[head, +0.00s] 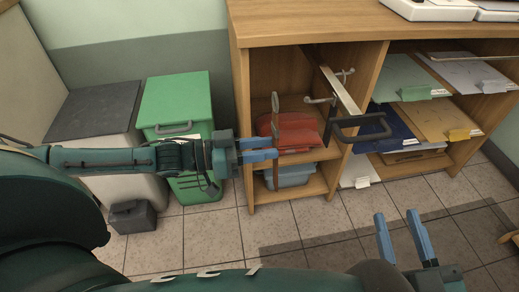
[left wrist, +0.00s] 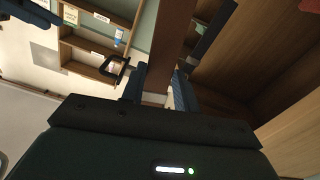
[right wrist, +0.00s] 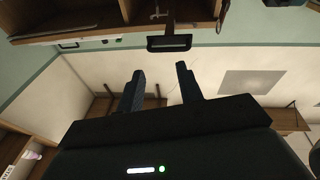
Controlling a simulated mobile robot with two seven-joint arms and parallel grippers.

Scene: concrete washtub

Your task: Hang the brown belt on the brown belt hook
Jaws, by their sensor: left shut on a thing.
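The brown belt (head: 276,172) hangs as a narrow vertical strip in front of the left cubby of the wooden cabinet. My left gripper (head: 262,149) is shut on it, and the strip runs up between the fingers in the left wrist view (left wrist: 173,45). Two pale grey hooks, an upper one (head: 345,73) and a lower one (head: 318,100), stick out of the open cabinet door to the right of the belt. The belt is apart from both; I cannot tell which is the brown belt hook. My right gripper (head: 403,236) is open and empty over the floor.
The open door (head: 343,92) carries a black handle (head: 360,128) that juts forward. The cubby holds a red folded item (head: 290,132) and a blue bin (head: 290,175). A green bin (head: 177,100) stands left of the cabinet.

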